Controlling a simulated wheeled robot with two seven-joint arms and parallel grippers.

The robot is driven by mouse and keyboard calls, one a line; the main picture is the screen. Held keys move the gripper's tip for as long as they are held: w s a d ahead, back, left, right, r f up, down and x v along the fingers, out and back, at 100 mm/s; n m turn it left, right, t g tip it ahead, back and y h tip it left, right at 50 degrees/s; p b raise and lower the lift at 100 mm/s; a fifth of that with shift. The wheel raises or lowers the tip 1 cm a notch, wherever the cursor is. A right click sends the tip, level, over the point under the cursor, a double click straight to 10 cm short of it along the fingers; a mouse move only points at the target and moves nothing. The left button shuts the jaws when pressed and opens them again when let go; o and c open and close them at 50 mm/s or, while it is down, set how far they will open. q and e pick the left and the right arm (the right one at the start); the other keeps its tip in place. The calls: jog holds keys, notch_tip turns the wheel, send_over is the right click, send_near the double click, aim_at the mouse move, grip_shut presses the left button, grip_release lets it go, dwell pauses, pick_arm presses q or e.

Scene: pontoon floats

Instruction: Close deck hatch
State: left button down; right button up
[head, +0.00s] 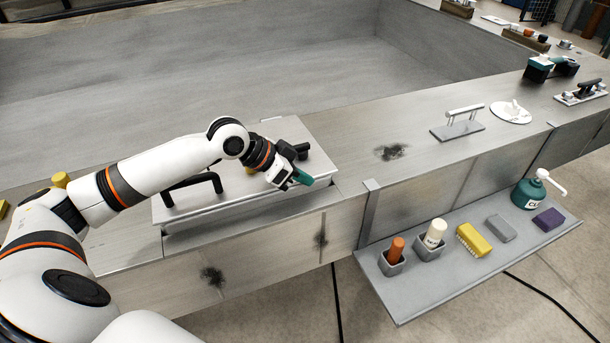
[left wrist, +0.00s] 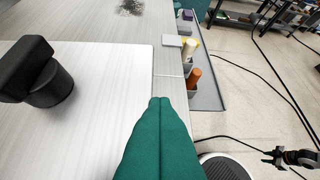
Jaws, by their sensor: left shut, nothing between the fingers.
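The deck hatch is a light grey panel (head: 236,194) that lies on a raised frame on the metal deck and looks closed or nearly so. A black handle (head: 193,188) stands on its left part, and another black fitting sits near its right end, partly behind my gripper. My left gripper (head: 302,179) is over the hatch's right front edge, its green fingers shut and empty. In the left wrist view the fingers (left wrist: 160,105) point along the panel's edge, with a black fitting (left wrist: 38,75) to the left; contact cannot be told. What looks like my right gripper (left wrist: 275,157) shows small and unclear.
A grey side shelf (head: 405,305) holds an orange-capped bottle, a white bottle, a yellow brush (head: 473,241), sponges and a green pump bottle (head: 530,192). A handled plate (head: 458,128) and white disc stand on the deck at right. A large open well (head: 200,80) lies behind.

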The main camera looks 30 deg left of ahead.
pick_arm(q)
jog(key=shift+w+a+r, duration=0.1)
jog(key=shift+w+a, duration=0.05)
jog(key=shift+a, duration=0.2)
